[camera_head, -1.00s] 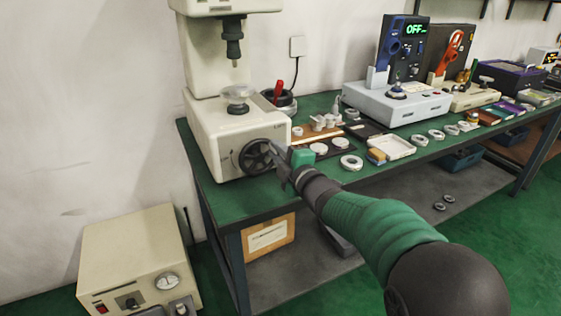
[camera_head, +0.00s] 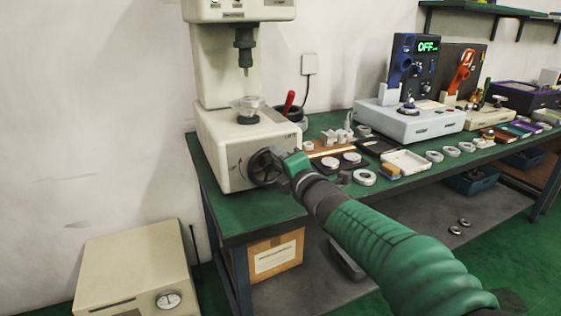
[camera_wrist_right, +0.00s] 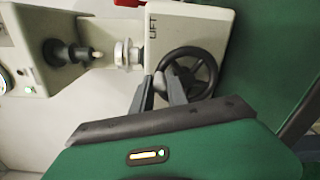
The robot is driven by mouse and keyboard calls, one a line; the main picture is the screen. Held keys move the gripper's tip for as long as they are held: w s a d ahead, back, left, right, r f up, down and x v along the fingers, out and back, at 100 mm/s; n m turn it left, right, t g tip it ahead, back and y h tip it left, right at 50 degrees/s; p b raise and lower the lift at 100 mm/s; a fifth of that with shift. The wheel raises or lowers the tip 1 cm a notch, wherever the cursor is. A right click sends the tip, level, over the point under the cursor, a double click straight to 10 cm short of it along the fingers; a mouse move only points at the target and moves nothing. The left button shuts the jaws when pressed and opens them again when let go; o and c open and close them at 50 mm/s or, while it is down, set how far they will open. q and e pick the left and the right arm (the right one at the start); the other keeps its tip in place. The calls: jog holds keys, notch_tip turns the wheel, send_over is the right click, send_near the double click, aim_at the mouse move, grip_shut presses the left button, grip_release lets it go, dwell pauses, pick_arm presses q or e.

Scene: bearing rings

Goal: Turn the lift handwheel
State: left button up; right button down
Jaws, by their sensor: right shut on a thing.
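The lift handwheel (camera_head: 264,166) is a black spoked wheel on the front of a cream press machine (camera_head: 222,150) at the left end of the green bench. It also shows in the right wrist view (camera_wrist_right: 203,62), beside the printed word LIFT. My right gripper (camera_head: 284,163) reaches it from the right. In the right wrist view its two dark fingers (camera_wrist_right: 167,88) are closed on the wheel's near rim and hide part of it. A clear dish on a stage (camera_head: 247,108) sits on top of the machine base, below the spindle. My left gripper is not in view.
A red-handled tool (camera_head: 289,103) stands behind the machine. Rings, trays and a grey device (camera_head: 410,122) spread along the bench (camera_head: 240,215) to the right. A cream box with a gauge (camera_head: 140,268) stands on the floor at lower left.

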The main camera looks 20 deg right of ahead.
jog(key=shift+a+f, duration=0.1)
jog(key=shift+f, duration=0.1)
jog(key=c, duration=1.3)
grip_release()
jog(key=shift+r, duration=0.1)
jog(key=s+p, duration=0.2)
jog(key=s, duration=0.3)
jog(key=s+p, duration=0.3)
jog(key=s, duration=0.3)
jog(key=s+p, duration=0.3)
jog(key=s, duration=0.2)
jog(key=shift+s+d+r, duration=0.15)
jog(key=shift+s+d, duration=0.2)
jog(key=shift+s, duration=0.05)
